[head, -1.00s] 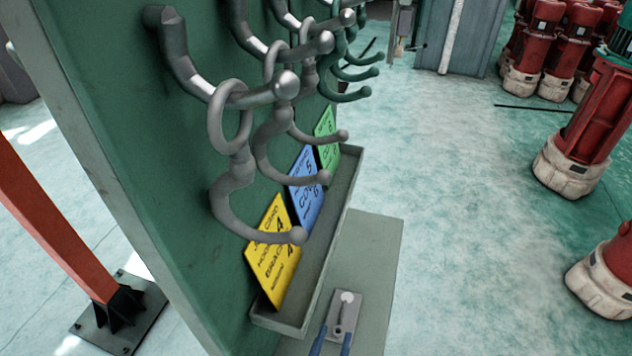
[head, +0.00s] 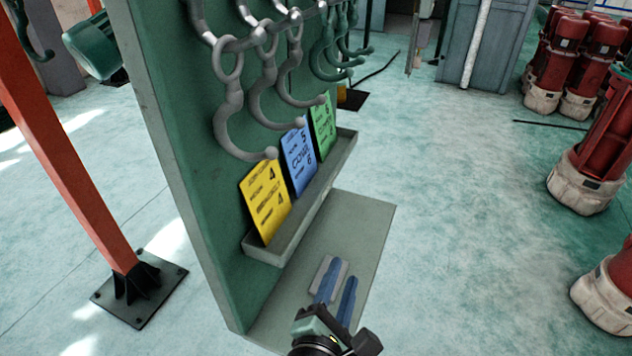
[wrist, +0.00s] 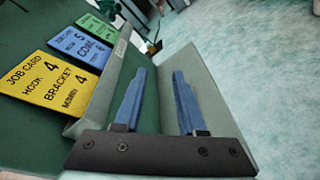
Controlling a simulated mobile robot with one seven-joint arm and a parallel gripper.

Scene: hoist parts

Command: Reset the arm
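My gripper (head: 340,271) is at the bottom middle of the head view, over the grey base ledge of the green board. Its two blue fingers are apart with nothing visible between them. The wrist view shows the same open fingers (wrist: 160,72). A small light-grey plate (head: 341,268) shows beside and partly behind the left finger; I cannot tell whether they touch. Several grey hooks (head: 228,110) hang from pegs on the green board (head: 180,130), above and left of my gripper.
Yellow (head: 265,203), blue (head: 299,160) and green (head: 323,125) job cards stand in a grey tray (head: 262,250) on the board. Dark green hooks (head: 330,60) hang farther back. An orange post (head: 70,160) stands left. Red machines (head: 590,160) stand right; open floor lies between.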

